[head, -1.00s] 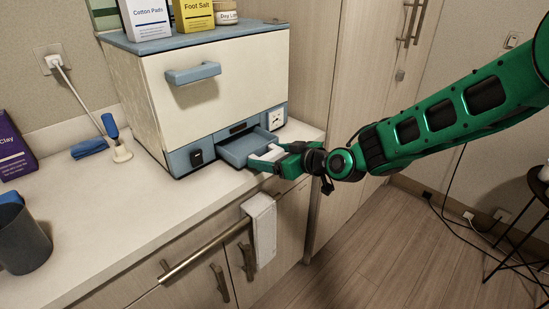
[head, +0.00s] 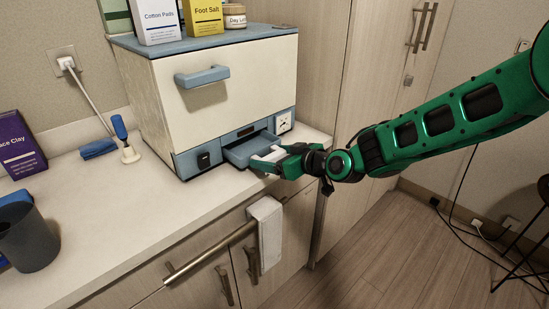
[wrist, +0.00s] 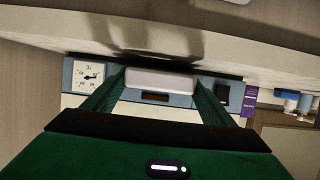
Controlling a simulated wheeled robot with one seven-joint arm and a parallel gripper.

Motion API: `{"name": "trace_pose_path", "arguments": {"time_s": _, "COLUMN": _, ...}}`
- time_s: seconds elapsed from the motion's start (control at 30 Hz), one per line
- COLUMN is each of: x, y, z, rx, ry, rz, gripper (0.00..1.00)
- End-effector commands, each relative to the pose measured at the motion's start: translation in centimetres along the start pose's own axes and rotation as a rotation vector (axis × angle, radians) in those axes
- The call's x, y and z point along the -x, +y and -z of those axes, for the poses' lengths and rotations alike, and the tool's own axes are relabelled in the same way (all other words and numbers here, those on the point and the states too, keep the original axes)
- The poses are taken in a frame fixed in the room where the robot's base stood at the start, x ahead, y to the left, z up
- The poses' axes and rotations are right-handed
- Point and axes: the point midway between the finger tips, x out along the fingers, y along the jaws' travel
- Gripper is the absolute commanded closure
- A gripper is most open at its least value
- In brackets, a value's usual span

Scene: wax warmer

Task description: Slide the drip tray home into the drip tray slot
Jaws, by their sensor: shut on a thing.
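The wax warmer (head: 230,95) is a cream box with blue trim on the counter. My gripper (head: 271,158) is shut on the tray's white handle (head: 266,157). In the wrist view the white handle (wrist: 160,79) lies between the two green fingers, with the warmer's blue front (wrist: 180,99) behind it. The fingers hide the handle's ends. How deep the tray sits inside is hidden.
A dial (head: 284,123) is right of the slot and a black switch (head: 204,160) is left. Boxes and a jar (head: 235,17) stand on the warmer. A towel (head: 268,235) hangs on the rail below. The counter left of the warmer (head: 120,205) is mostly clear.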

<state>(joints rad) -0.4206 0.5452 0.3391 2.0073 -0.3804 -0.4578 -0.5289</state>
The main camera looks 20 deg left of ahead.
Motion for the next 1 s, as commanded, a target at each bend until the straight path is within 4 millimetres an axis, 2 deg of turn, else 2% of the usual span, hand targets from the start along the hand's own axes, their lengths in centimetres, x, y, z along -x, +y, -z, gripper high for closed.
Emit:
{"name": "trace_pose_path", "arguments": {"time_s": 0.27, "x": -0.1, "y": 0.0, "z": 0.1, "rx": 0.0, "ry": 0.001, "rz": 0.0, "gripper": 0.76}}
{"name": "trace_pose_path", "arguments": {"time_s": 1.0, "x": -2.4, "y": 0.0, "z": 1.0, "rx": 0.0, "ry": 0.001, "rz": 0.001, "gripper": 0.76}}
